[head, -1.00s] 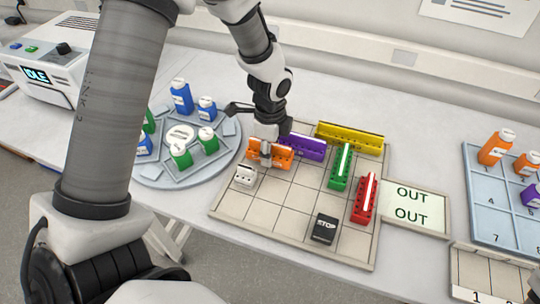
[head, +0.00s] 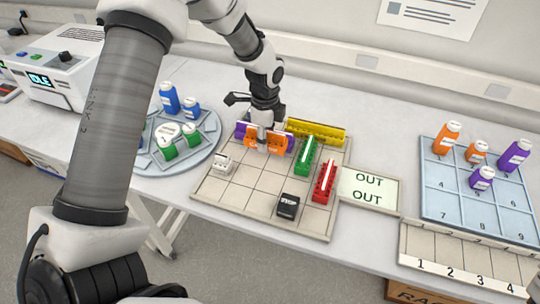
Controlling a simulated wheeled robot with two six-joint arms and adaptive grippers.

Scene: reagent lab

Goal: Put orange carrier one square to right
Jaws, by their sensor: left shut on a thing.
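The orange carrier (head: 277,145) is at the far left part of the gridded board (head: 245,185). My left gripper (head: 263,142) comes down from above and is shut on it, hiding its middle. I cannot tell whether the carrier touches the board. Purple (head: 241,130) shows just behind the orange carrier, to the left and right of the gripper; most of that purple carrier is hidden. My right gripper is not in view.
A yellow carrier (head: 318,132) lies along the back edge. A green carrier (head: 305,156), a red carrier (head: 324,182), a black block (head: 288,206) and a white block (head: 223,163) stand on the board. The front-left squares are bare. The OUT plate (head: 370,188) adjoins at right.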

